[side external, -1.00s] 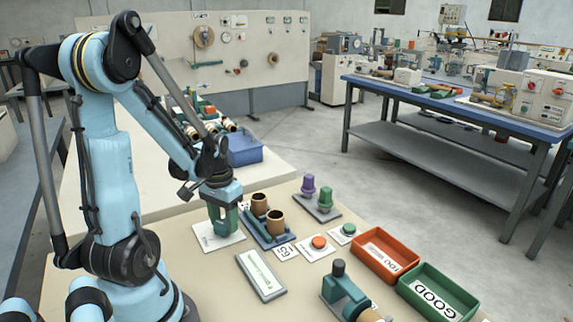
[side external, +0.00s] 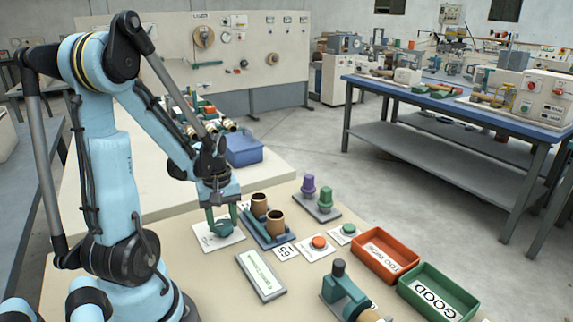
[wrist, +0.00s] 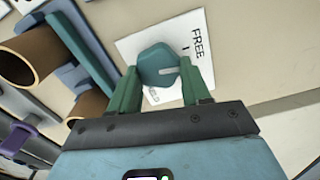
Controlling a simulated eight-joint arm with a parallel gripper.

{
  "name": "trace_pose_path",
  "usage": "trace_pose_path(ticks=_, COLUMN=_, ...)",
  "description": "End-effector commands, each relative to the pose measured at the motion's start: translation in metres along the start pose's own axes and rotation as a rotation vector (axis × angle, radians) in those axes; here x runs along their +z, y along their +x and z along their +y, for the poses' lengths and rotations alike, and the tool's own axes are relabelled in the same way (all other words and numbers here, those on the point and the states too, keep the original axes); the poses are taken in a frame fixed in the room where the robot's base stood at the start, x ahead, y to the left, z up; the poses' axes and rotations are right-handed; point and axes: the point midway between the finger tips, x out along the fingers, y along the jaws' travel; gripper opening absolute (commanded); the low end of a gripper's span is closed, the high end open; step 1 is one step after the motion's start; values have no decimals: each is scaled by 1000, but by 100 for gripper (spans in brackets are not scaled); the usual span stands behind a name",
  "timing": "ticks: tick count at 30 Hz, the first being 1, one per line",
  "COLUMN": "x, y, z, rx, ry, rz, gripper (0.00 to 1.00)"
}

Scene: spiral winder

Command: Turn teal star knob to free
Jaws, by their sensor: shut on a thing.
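The teal star knob (wrist: 156,62) sits on a white card (wrist: 130,44) printed FREE, with a second, partly hidden word lower down. My gripper (wrist: 160,66) is shut on the knob, its two green fingers on either side of it. A pale pointer strip on the knob runs toward the right finger, below the short tick beside FREE. In the side view, my gripper (side external: 222,212) stands over the card, with the knob (side external: 223,227) low between the fingers.
A blue rack with two brown tubes (side external: 276,222) stands close to the right of the card. A sign plate (side external: 261,277) lies in front. Purple and green posts, round buttons, an orange tray (side external: 384,255) and a green GOOD tray (side external: 438,293) are farther right.

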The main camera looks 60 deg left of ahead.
Motion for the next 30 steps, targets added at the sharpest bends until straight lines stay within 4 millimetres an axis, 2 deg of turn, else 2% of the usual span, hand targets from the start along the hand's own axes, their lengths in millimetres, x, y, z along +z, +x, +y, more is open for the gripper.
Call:
trace_pose_path(ticks=12, x=1, y=0, z=-1, rx=0, ry=-171, rz=-2, gripper=17)
trace_pose_path(ticks=28, x=1, y=0, z=-1, rx=0, ry=-193, rz=-2, gripper=17)
trace_pose_path(ticks=29, x=1, y=0, z=-1, rx=0, ry=-193, rz=-2, gripper=52)
trace_pose_path(ticks=30, x=1, y=0, z=-1, rx=0, ry=-192, rz=-2, gripper=58)
